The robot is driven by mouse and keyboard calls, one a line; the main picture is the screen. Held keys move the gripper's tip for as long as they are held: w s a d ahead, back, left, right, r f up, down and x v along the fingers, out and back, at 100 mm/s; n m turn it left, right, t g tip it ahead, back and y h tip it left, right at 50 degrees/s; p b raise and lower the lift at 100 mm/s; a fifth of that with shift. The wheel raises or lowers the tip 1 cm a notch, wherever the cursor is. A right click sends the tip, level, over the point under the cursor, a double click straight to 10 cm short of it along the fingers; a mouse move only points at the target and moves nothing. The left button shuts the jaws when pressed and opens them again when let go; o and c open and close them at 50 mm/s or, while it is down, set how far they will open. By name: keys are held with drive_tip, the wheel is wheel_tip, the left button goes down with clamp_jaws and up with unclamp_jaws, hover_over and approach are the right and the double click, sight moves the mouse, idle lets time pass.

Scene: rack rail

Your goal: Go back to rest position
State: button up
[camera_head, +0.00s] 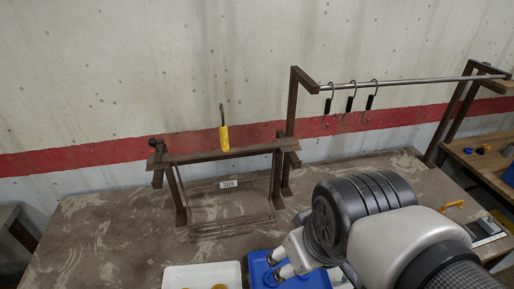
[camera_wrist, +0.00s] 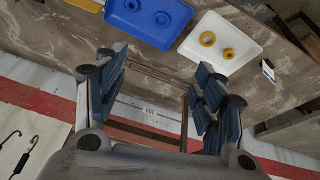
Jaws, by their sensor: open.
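My gripper (camera_head: 281,259) is in front of the table's middle in the head view, over the blue tray. In the wrist view its two blue-padded fingers (camera_wrist: 160,78) are spread apart with nothing between them. The metal rail (camera_head: 420,80) runs across the upper right, with three black-handled hooks (camera_head: 350,103) hanging from it. A yellow-handled hook (camera_head: 224,138) stands upright at the low rack (camera_head: 185,157). The gripper is in front of and apart from both the rail and the rack.
A white tray (camera_head: 175,277) holds yellow rings. A blue tray (camera_head: 318,279) beside it is partly hidden by my gripper; the wrist view shows blue rings in it. A numbered label (camera_head: 229,184) is by the rack. The left tabletop (camera_head: 100,235) is clear. A wooden bench (camera_head: 490,165) stands right.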

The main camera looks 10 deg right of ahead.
drive_tip(key=shift+s+r+m+t, duration=0.15)
drive_tip(key=shift+s+r+m, duration=0.15)
drive_tip(key=shift+s+m, duration=0.3)
drive_tip(key=shift+s+r+m+t, duration=0.15)
drive_tip(key=shift+s+r+m, duration=0.1)
drive_tip(key=shift+s+m, duration=0.3)
wheel_tip(320, 180, down, 3)
drive_tip(key=b, duration=0.2)
drive_tip(key=shift+r+b, duration=0.1)
drive_tip(key=shift+b, duration=0.3)
